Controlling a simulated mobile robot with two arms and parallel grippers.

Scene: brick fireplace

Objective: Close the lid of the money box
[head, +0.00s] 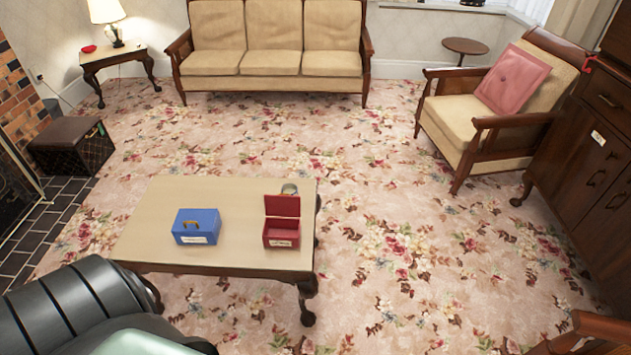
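A small red box (281,235) stands on the low coffee table (146,236), near its right end. Its lid (282,206) is raised upright at the back, and the inside shows open. A pale label is on its front. A blue box (196,227) with a handle on its shut lid stands to its left, apart from it, also with a label on its front. Both look like money boxes. Neither of my grippers is in view; dark parts of my own body fill the lower left corner.
A small grey round object lies on the table behind the red box (289,188). A sofa (272,62) stands at the back, an armchair (467,110) and dark cabinet (590,135) at the right. Open flowered carpet lies right of the table.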

